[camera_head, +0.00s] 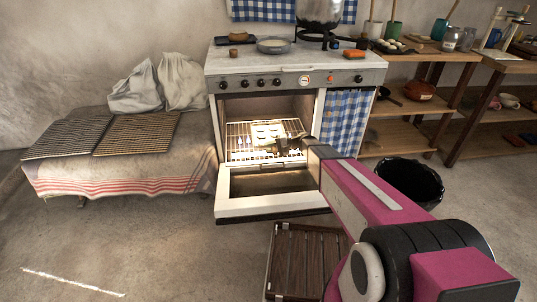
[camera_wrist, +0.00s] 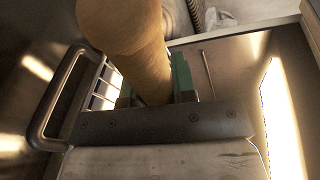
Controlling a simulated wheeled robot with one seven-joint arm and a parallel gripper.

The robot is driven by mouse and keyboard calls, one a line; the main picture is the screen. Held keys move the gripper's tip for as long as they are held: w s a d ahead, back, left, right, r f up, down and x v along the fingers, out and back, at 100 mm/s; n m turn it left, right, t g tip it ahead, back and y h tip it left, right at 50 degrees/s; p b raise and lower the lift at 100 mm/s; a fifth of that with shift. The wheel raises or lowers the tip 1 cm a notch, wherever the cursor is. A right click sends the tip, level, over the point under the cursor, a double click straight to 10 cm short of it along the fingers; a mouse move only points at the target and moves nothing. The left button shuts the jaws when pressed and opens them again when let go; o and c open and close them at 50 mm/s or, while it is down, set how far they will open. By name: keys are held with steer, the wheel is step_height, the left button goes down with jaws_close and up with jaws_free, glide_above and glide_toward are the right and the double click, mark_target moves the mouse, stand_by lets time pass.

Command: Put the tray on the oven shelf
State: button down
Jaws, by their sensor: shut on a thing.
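The oven door (camera_head: 262,194) is lowered flat below the opening. A slatted wooden stand (camera_head: 300,258) is in front of it. A black bin (camera_head: 411,183) is at right, and a cloth-covered bench with racks (camera_head: 130,133) is at left. A metal loop (camera_wrist: 62,100) is close in the wrist view.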

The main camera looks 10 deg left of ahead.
steer(key=shift+w+a+f, duration=0.35)
steer(key=shift+w+f, duration=0.15)
steer(key=shift+w, duration=0.25)
steer(key=shift+f, duration=1.9)
steer(key=c, duration=0.9)
jaws_free()
steer(key=shift+f, duration=0.1)
steer(key=shift+c, duration=0.2)
